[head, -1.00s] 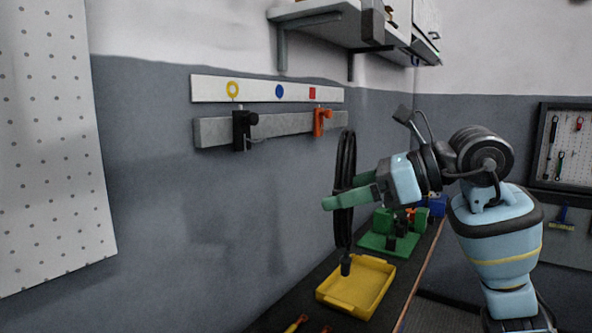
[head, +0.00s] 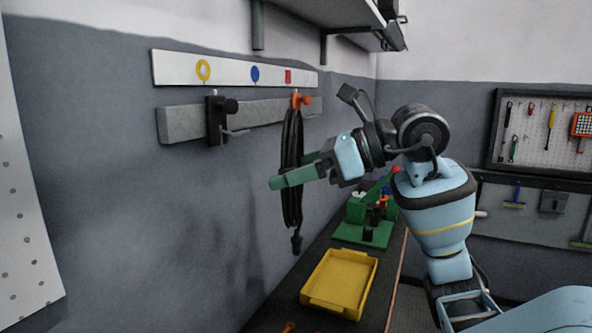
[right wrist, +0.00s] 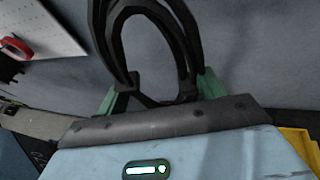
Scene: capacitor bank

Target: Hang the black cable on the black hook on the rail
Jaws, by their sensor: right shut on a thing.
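The black cable (head: 291,150) is a long coiled loop hanging upright, with its plug end (head: 297,243) at the bottom. My right gripper (head: 296,178), with green fingers, is shut on the coil's middle. In the right wrist view the cable (right wrist: 186,40) loops up from between the fingers (right wrist: 158,92). The black hook (head: 216,118) is on the grey rail (head: 180,125), under the yellow ring mark, left of the cable and apart from it. The orange hook (head: 297,99) is on the rail just behind the cable's top; I cannot tell if they touch. My left gripper is not in view.
A white strip (head: 225,70) with coloured marks runs above the rail. Below are a yellow tray (head: 341,282) and a green fixture (head: 362,232) on the dark bench. A shelf (head: 330,14) overhangs above.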

